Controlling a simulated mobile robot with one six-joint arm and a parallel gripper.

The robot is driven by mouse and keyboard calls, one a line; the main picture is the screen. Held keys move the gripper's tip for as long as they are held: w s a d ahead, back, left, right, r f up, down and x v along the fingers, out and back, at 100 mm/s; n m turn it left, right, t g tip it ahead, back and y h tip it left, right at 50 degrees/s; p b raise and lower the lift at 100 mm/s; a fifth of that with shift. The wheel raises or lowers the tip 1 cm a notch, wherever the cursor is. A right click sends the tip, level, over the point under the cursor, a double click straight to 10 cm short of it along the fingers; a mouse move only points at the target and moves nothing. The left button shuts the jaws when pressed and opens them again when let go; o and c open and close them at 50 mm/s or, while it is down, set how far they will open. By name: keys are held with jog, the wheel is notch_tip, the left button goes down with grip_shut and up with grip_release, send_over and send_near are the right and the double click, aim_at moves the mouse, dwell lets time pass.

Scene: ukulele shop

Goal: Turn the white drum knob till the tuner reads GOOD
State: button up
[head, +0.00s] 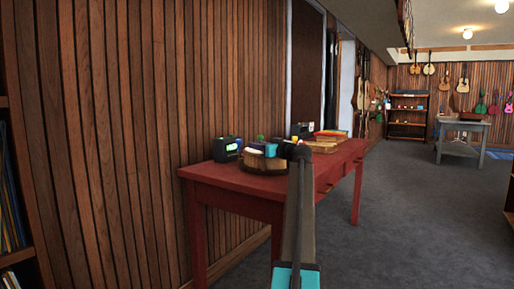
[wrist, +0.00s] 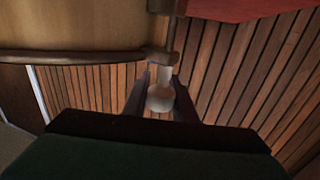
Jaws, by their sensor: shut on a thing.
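In the wrist view the white knob (wrist: 160,98) sits between the two dark fingers of my gripper (wrist: 161,88), which is shut on it. The knob joins a brown wooden peg end beside the drum's large tan body (wrist: 90,28). In the head view the brown drum (head: 262,162) rests on the red table, partly hidden by my arm. The tuner (head: 226,149) is a small black box with a lit green screen at the table's left end. Its reading is too small to make out.
The red table (head: 235,180) stands along a wood-slat wall (head: 130,130). Behind the drum are a dark box (head: 301,130) and wooden and coloured pieces (head: 325,142). Grey carpet to the right is open. A grey table (head: 460,128) stands farther back.

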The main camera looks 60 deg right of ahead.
jog(key=o, duration=1)
jog(key=shift+o, duration=0.2)
jog(key=p+v, duration=0.4)
jog(key=v, duration=0.9)
jog(key=shift+s+p, duration=0.3)
jog(key=shift+s, duration=0.05)
jog(key=shift+a, duration=0.15)
